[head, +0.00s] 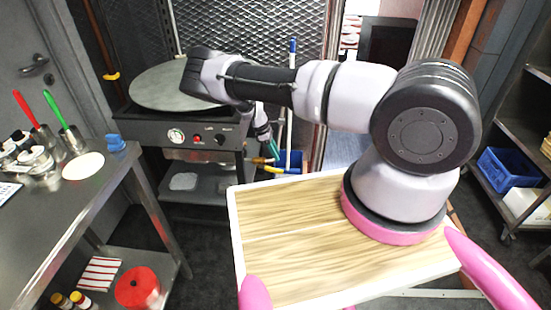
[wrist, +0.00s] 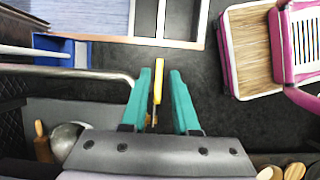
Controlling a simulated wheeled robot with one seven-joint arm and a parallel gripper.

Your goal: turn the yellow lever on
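The yellow lever (wrist: 158,82) shows in the wrist view as a narrow upright bar with a brass-coloured part at its lower end. My gripper (wrist: 158,73) is open, with one teal finger on each side of the lever and a visible gap on both sides. In the head view, my gripper (head: 269,146) is low beside the right side of the griddle stand. There the yellow lever (head: 275,169) shows small near brass fittings, partly hidden by the gripper. I cannot tell its exact angle from the head view.
A griddle stand (head: 190,130) with a round plate (head: 170,86) stands behind my arm. A blue bin (head: 291,160) with upright poles is just right of the gripper. A steel table (head: 60,200) is at left. A metal rail (wrist: 70,73) runs left of the gripper.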

